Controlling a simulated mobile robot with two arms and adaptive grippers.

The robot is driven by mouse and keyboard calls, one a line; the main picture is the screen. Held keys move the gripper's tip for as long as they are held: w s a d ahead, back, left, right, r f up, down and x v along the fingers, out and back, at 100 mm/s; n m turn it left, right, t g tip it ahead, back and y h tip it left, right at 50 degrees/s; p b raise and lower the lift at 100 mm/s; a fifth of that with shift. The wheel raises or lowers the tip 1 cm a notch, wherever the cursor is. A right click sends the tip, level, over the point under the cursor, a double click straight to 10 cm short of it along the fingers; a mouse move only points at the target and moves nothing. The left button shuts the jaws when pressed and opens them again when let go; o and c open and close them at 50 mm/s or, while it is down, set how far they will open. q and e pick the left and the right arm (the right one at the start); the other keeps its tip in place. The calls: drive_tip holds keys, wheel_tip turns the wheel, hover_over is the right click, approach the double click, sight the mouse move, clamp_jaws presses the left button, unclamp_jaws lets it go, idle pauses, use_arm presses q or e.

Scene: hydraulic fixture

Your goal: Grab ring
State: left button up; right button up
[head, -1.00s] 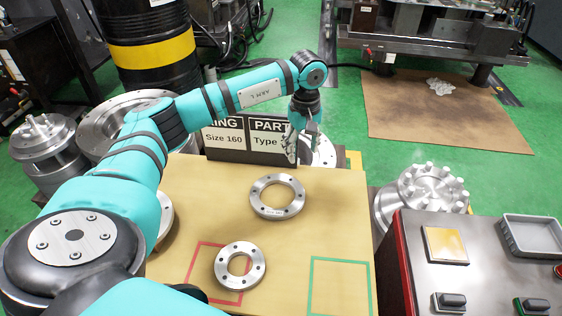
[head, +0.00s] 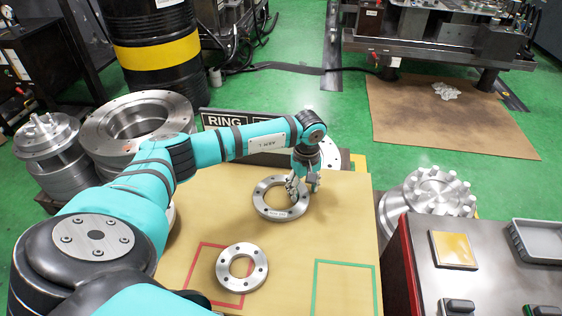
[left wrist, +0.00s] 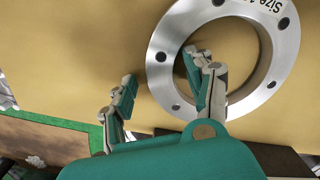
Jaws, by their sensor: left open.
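A larger flat metal ring (head: 262,203) lies on the tan board, with a size label on its face; it also shows in the left wrist view (left wrist: 284,62). My left gripper (head: 304,187) is open at the ring's right side. In the left wrist view its fingers (left wrist: 160,76) straddle the rim, one over the hole and one outside. I cannot tell whether they touch it. A smaller metal ring (head: 260,270) lies nearer, overlapping the red outlined square. My right gripper is not in view.
The tan board (head: 200,222) has a red square and an empty green square (head: 345,264). A RING sign (head: 226,120) stands behind, partly hidden by my arm. A control box (head: 478,280) is at right. Large metal flanges (head: 100,130) stand at left.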

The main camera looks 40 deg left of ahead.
use_arm(q)
drive_tip(key=shift+f, duration=0.1)
clamp_jaws()
idle(0.3)
idle(0.4)
